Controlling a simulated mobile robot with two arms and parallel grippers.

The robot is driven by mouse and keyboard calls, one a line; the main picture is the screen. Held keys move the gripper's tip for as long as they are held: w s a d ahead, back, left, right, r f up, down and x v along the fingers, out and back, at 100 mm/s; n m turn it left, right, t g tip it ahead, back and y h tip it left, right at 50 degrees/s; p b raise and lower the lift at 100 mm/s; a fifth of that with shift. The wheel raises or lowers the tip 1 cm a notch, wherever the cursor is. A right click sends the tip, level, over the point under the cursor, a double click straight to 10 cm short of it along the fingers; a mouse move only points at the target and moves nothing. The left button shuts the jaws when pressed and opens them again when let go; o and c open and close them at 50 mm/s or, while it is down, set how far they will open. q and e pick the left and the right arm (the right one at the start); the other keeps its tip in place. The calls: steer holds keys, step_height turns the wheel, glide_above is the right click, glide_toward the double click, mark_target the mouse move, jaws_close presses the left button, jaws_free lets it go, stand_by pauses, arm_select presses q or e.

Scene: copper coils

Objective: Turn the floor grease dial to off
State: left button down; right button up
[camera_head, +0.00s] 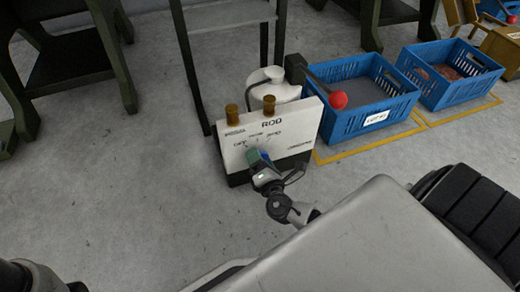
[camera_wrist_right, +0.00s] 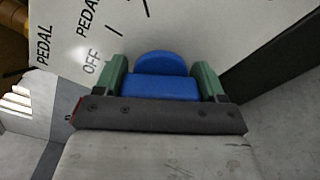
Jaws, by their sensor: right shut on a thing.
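The floor grease unit is a white box (camera_head: 296,132) with a dark base, standing on the floor in the middle of the head view. Its front face (camera_wrist_right: 210,25) carries black markings, with OFF, PEDAL and short tick lines readable in the right wrist view. The dial (camera_wrist_right: 160,62) is blue and sits between the green fingers of my right gripper (camera_wrist_right: 162,72), which is shut on it. In the head view my right gripper (camera_head: 257,160) covers the dial on the lower front of the box. The direction the dial points is unclear. My left gripper is not in view.
Two brown knobs (camera_head: 232,115) and a white canister (camera_head: 272,88) top the box. A lever with a red ball (camera_head: 338,100) stands to its right. Blue crates (camera_head: 345,125) stand behind it on the right. A dark metal frame (camera_head: 190,75) rises behind. Floor on the left is clear.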

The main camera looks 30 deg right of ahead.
steer(key=shift+n, duration=0.9)
steer(key=o, duration=0.9)
steer(key=shift+p, duration=0.3)
steer(key=shift+f, duration=0.1)
